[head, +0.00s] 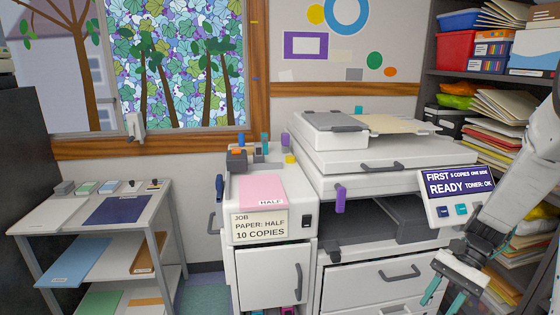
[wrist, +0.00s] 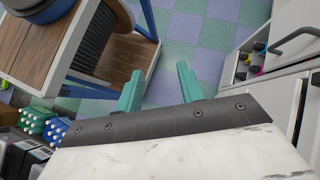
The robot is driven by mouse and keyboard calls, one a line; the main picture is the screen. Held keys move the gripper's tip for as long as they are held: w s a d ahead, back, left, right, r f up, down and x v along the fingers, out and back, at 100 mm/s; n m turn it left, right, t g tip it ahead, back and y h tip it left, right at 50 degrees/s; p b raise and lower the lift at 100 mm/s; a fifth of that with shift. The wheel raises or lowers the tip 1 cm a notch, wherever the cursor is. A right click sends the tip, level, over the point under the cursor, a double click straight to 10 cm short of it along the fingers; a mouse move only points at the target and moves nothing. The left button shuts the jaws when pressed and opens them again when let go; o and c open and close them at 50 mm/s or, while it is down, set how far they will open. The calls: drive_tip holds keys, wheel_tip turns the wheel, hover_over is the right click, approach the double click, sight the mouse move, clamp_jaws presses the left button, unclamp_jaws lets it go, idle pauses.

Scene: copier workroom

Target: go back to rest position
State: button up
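My gripper (head: 442,300) is at the lower right of the head view, in front of the copier's lower drawers. My arm comes down to it from the right edge. In the wrist view, its two teal fingers (wrist: 160,72) stand apart with nothing between them, above the checkered floor. The gripper is open and empty. It appears to touch nothing. The copier (head: 390,155) stands behind it, with a display panel (head: 457,195) reading "READY" to the upper left of the gripper.
Shelves (head: 425,75) with folders and boxes stand at the right, close to my arm. A white cabinet (head: 268,275) bears a pink pad and a job card. A side table (head: 150,215) with sheets stands at the left. A wooden cart (wrist: 50,35) shows in the wrist view.

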drive_tip(key=s+a+r+n+t+h, duration=0.2)
drive_tip(key=s+a+r+n+h, duration=0.2)
drive_tip(key=r, duration=0.5)
drive_tip(key=s+a+r+n+t+h, duration=0.3)
drive_tip(key=s+a+r+n, duration=0.4)
drive_tip(key=s+r, duration=0.3)
drive_tip(key=shift+s+a+n+h, duration=0.3)
drive_tip(key=shift+s+a+h, duration=0.2)
drive_tip(key=shift+s+a, duration=0.2)
drive_tip(key=shift+r, duration=0.1)
